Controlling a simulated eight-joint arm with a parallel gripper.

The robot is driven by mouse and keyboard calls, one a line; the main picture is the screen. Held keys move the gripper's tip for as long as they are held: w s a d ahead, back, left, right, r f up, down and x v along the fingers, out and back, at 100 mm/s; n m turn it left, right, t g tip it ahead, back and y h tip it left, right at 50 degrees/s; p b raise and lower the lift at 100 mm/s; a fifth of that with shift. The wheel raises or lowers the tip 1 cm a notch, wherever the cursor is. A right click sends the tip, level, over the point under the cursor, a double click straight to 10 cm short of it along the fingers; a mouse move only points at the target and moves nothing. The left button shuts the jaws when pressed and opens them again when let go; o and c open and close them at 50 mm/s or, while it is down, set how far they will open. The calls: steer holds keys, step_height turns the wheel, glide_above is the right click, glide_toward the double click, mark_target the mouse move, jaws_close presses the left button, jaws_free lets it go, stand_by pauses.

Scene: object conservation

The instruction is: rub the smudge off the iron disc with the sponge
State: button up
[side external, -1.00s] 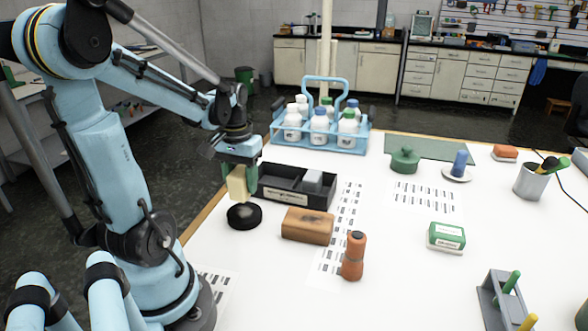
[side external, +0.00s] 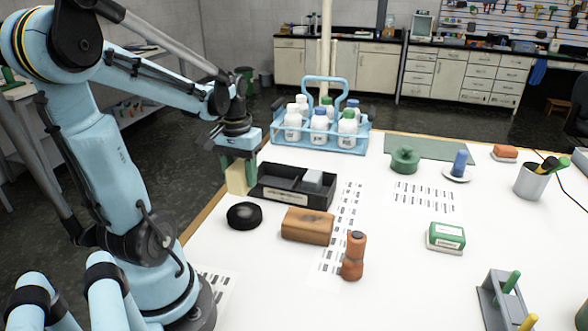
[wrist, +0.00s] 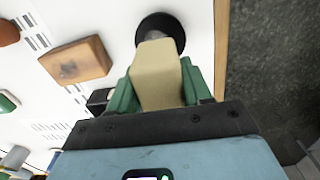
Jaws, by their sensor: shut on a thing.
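My gripper (side external: 239,163) is shut on a cream sponge (side external: 235,179), which hangs down between the green fingers. The iron disc (side external: 244,216) is a round black piece lying on the white table near its left edge. In the side view the sponge is just behind the disc, with a small gap between them in the picture. In the wrist view the sponge (wrist: 158,75) covers part of the disc (wrist: 161,28). The gripper also shows in the wrist view (wrist: 157,90).
A black divided tray (side external: 292,195) stands right beside the sponge. A wooden block (side external: 307,225) with a dark mark and an orange-brown cylinder (side external: 353,257) are right of the disc. A blue bottle carrier (side external: 347,143) stands behind.

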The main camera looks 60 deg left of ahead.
steer(key=shift+f, duration=2.75)
steer(key=shift+f, duration=0.55)
steer(key=shift+d, duration=0.1)
steer(key=shift+w+d+r, duration=0.1)
steer(key=shift+w+d, duration=0.2)
steer(key=shift+w, duration=0.05)
steer(key=shift+s+a, duration=0.1)
steer(key=shift+s+a, duration=0.7)
steer(key=shift+w+d, duration=0.8)
